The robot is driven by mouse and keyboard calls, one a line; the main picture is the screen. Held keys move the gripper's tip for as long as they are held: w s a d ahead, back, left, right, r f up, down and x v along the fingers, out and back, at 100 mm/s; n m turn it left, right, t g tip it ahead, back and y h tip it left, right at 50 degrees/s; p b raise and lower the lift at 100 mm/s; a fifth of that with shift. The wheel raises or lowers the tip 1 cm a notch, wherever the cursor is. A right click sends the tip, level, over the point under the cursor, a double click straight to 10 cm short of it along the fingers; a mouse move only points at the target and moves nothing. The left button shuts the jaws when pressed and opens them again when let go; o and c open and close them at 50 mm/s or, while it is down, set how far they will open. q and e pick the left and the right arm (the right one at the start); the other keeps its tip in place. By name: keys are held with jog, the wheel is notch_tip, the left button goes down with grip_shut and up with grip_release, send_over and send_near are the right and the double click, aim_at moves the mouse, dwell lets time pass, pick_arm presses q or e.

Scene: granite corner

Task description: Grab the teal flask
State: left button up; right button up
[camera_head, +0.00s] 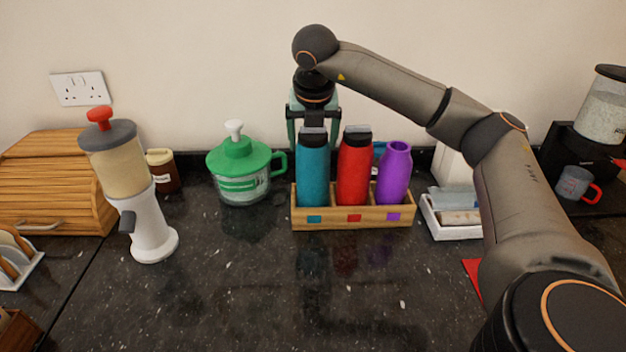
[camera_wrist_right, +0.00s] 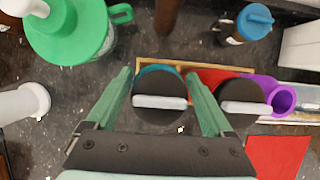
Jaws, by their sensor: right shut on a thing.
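The teal flask (camera_head: 313,178) stands upright in the left compartment of a wooden rack (camera_head: 352,222) in the head view. It has a black lid with a grey handle, and the lid (camera_wrist_right: 160,88) shows from above in the right wrist view. My right gripper (camera_head: 313,136) is above and behind the rack, its green fingers on either side of the flask's top. In the right wrist view the gripper (camera_wrist_right: 168,92) is shut on the flask. My left gripper is in neither view.
A red flask (camera_head: 354,172) stands close beside the teal one, and an open purple flask (camera_head: 394,178) is in the right compartment. A green-lidded chopper (camera_head: 240,170) is to the left. A white tray (camera_head: 452,229) is to the right. The counter in front is clear.

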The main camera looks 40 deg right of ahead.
grip_shut()
jog(key=shift+r, duration=0.1)
